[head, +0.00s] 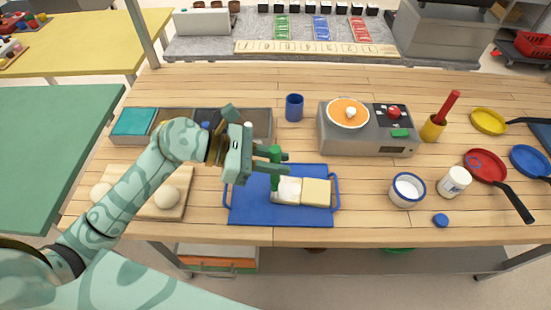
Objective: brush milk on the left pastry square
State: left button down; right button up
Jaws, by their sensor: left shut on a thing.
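My left gripper (275,161) is shut on a green upright brush (275,178). It holds the brush over the left part of the blue tray (250,207). The left pastry square (290,191) is whitish and lies on the tray. The brush's lower end is at its left edge; I cannot tell whether they touch. The right pastry square (317,193) is yellower and lies beside it. A white bowl with a blue rim (407,198) holds a white liquid, apparently the milk, to the right of the tray. My right gripper is not in view.
A scale (368,141) with an orange-topped plate stands behind the tray, with a blue cup (294,107) beside it. A board (140,203) with dough balls is at left. A white jar (454,181) and pans (486,166) are at right. Bare wood lies between tray and bowl.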

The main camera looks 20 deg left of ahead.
pick_arm(q)
jog(key=shift+f, duration=0.4)
dwell(0.3)
jog(key=d, duration=0.3)
jog(key=d+p, duration=0.1)
jog(key=d, duration=0.1)
jog(key=shift+w+d, duration=0.1)
jog(key=shift+w, duration=0.3)
jog(key=shift+w, duration=0.1)
jog(key=shift+w+a, duration=0.2)
jog(key=shift+w, duration=0.05)
